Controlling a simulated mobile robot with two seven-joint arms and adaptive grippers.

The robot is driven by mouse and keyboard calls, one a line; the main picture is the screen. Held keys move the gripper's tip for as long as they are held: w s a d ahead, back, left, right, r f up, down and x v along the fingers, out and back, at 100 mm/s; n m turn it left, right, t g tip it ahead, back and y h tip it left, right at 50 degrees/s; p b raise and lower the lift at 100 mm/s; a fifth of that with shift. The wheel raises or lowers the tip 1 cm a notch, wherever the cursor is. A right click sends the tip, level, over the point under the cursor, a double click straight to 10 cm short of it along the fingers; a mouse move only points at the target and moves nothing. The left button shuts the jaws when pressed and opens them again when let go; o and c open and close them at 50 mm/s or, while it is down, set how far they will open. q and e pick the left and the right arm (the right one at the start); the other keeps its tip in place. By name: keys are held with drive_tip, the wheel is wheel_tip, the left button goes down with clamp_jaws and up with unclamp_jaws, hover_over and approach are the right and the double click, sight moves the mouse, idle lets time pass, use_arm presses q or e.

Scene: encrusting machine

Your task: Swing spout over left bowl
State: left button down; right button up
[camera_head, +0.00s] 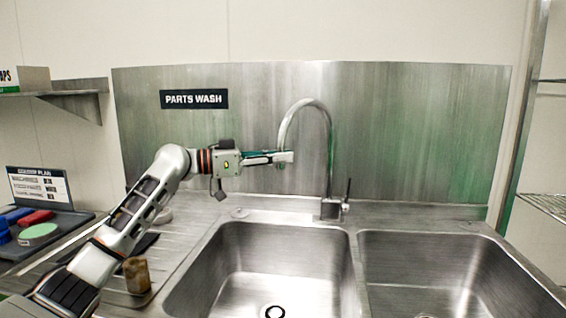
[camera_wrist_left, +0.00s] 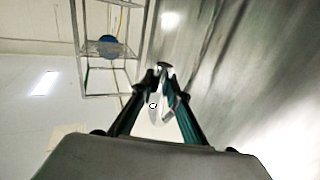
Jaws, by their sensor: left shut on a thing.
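The gooseneck spout (camera_head: 312,104) rises from the faucet base (camera_head: 331,208) between the bowls. It arches to the left, so its tip hangs over the left bowl (camera_head: 262,250). My left gripper (camera_head: 285,157) comes in from the left and is shut on the spout's down-turned end. In the left wrist view the fingers (camera_wrist_left: 163,72) close around the spout end (camera_wrist_left: 157,108). The fingers partly hide the spout's mouth. The right bowl (camera_head: 430,262) has no spout over it. My right gripper is out of view.
A dark handle (camera_head: 347,190) stands on the faucet's right side. A steel backsplash (camera_head: 420,130) rises close behind. A brown cup-like object (camera_head: 137,275) stands on the drainboard at left. A dark tray (camera_head: 70,222) with coloured items lies farther left. Both bowls look empty.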

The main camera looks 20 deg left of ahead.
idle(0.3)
use_arm(q)
drive_tip(key=c, duration=2)
unclamp_jaws()
drive_tip(key=shift+o, duration=0.2)
drive_tip(key=v, duration=1.2)
